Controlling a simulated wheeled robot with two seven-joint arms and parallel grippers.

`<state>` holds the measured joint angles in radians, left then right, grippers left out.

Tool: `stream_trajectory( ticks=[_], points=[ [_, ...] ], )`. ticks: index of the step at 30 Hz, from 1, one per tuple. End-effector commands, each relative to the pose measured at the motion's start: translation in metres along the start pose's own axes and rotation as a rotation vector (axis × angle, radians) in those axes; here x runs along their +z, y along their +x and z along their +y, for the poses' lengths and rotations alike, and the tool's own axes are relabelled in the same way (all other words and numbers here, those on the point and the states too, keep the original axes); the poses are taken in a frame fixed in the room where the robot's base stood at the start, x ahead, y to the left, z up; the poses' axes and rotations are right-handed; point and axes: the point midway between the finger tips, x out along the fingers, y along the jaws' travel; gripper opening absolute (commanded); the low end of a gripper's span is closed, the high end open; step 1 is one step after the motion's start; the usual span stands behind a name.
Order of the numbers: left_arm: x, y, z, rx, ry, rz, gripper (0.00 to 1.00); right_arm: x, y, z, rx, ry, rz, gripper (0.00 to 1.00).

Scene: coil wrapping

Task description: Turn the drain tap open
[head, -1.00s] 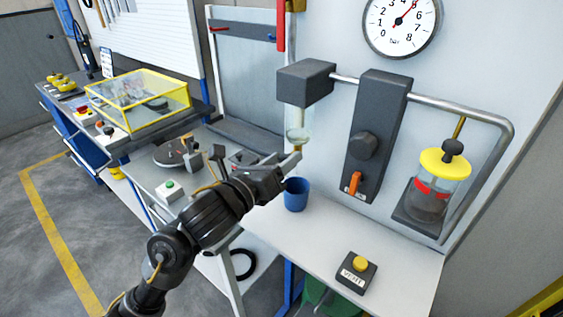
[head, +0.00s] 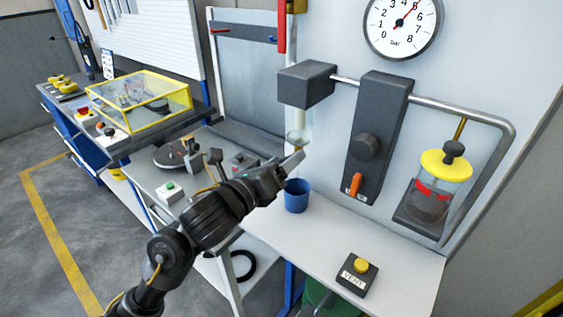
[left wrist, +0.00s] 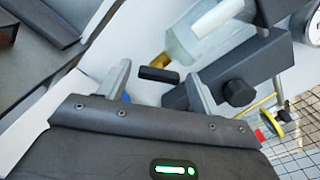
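The drain tap shows in the left wrist view as a short black lever (left wrist: 158,74) with a brass part (left wrist: 160,60) beside it, below the clear filter bowl (left wrist: 208,38). My left gripper (left wrist: 158,84) is open, with one finger on each side of the lever; I cannot tell whether either finger touches it. In the head view my left gripper (head: 288,162) is just under the clear bowl (head: 303,125), which hangs from a dark block (head: 306,84). The tap itself is hidden there by the gripper. My right gripper is not in view.
A blue cup (head: 296,197) stands on the white shelf just below my left gripper. A dark valve column (head: 377,135) with an orange lever (head: 355,187), a yellow-topped jar (head: 443,180) and a VENT button box (head: 357,272) are to the right. A pressure gauge (head: 402,25) hangs above.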

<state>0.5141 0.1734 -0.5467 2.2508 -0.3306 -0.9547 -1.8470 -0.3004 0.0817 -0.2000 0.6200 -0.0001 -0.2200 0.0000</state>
Motion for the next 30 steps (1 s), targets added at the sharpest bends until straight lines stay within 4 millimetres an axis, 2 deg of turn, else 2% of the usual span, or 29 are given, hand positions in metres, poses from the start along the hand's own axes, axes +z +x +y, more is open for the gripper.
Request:
stream_trajectory(
  ticks=[9, 13, 17, 23, 25, 30],
  points=[
    [0.000, -0.001, 0.000, 0.000, 0.000, -0.001, 0.69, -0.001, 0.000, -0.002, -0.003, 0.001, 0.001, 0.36],
    [0.000, -0.009, 0.001, 0.001, 0.004, -0.001, 0.69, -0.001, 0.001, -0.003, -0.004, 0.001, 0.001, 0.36],
    [-0.001, -0.031, 0.001, 0.000, 0.006, -0.002, 0.69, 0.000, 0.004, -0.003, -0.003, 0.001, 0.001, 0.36],
    [0.000, -0.083, 0.001, 0.002, 0.007, 0.000, 0.69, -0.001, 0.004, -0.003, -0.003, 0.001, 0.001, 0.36],
    [0.004, -0.086, -0.005, -0.001, -0.010, 0.013, 0.69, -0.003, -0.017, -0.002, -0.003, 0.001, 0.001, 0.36],
    [0.003, -0.094, -0.006, -0.008, -0.013, 0.017, 0.69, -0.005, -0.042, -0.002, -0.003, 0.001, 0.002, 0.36]
  ],
)
